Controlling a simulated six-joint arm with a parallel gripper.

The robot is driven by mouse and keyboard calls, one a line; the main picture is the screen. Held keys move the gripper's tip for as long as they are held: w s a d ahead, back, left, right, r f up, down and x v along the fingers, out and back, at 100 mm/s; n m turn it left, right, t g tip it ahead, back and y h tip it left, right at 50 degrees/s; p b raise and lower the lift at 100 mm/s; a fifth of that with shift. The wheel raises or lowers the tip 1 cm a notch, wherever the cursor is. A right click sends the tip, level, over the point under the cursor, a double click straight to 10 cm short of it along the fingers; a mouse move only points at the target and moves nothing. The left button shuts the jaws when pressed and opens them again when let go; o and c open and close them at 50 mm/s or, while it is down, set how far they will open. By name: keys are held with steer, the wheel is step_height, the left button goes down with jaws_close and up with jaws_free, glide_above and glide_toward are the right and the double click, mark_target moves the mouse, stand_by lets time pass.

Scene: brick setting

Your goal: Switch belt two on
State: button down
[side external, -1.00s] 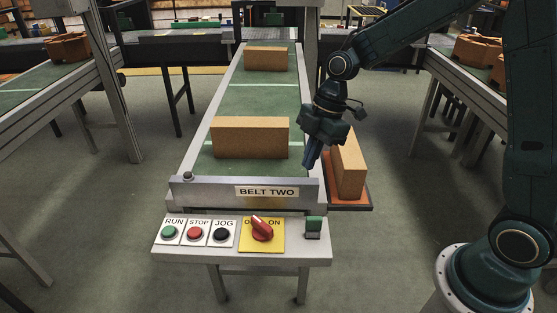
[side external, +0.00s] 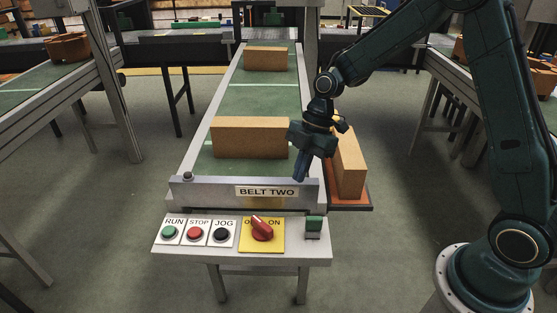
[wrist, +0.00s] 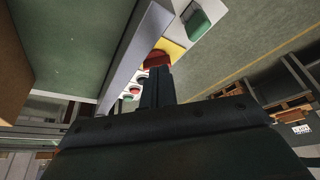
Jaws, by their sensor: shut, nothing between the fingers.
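The control panel (side external: 180,251) stands at the near end of the belt under a "BELT TWO" sign (side external: 267,191). Its red rotary switch (side external: 262,229) sits on a yellow plate marked ON on the right, and its pointer tilts to the upper left. To its left are the green RUN (side external: 170,232), red STOP (side external: 195,233) and black JOG (side external: 221,235) buttons. In the wrist view the red switch (wrist: 170,48) shows just beyond my fingertips (wrist: 155,72).
A green rocker (side external: 313,226) sits at the panel's right. A brick block (side external: 250,138) lies on the belt behind the sign, with another (side external: 264,58) farther back. A tall block (side external: 348,165) stands on a tray (side external: 347,206) right of the belt, close to my gripper.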

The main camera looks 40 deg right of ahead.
mark_target(262, 228)
steer(key=x, duration=0.9)
steer(key=shift+s+f, duration=0.1)
steer(key=shift+f, duration=0.1)
steer(key=a, duration=0.3)
steer(key=shift+f, duration=0.2)
steer(key=shift+a, duration=0.65)
